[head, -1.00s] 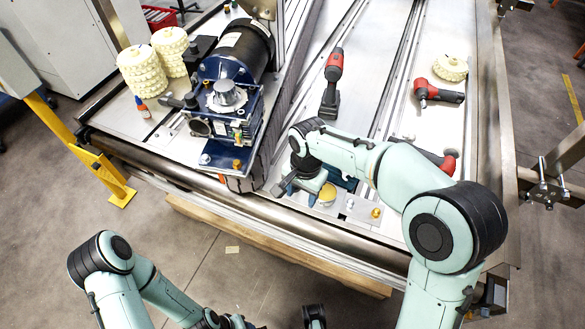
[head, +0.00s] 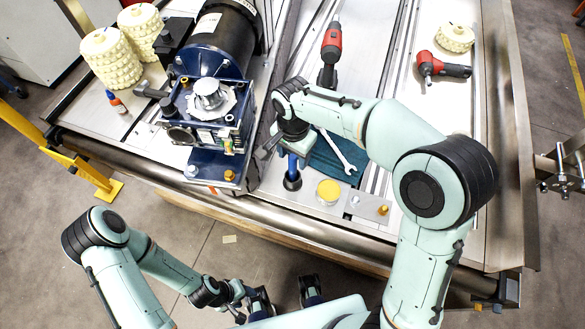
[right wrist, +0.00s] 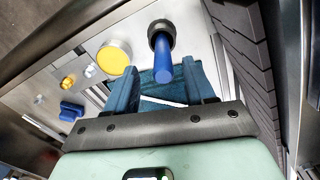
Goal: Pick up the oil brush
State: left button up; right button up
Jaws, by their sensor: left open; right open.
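The oil brush (head: 292,181) has a blue handle and a round black lower end. It stands upright on the conveyor frame near the front edge, below my right gripper in the head view. In the right wrist view, the brush's blue handle (right wrist: 163,68) points up between the two fingers of my right gripper (right wrist: 160,78). The gripper is open, and I see no grip on the handle. My left gripper (head: 285,297) is open and empty, low in front of the frame, away from the brush.
A yellow-topped round tin (head: 329,191) stands right of the brush. A wrench (head: 342,152) lies on a teal cloth (head: 326,158). A motor with a blue gearbox (head: 209,108) stands close on the left. A red drill (head: 331,48) and red power tool (head: 440,68) lie farther back.

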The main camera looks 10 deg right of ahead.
aim_at(292, 166)
jog(key=shift+w+f, duration=0.2)
jog(key=shift+f, duration=2.85)
grip_shut()
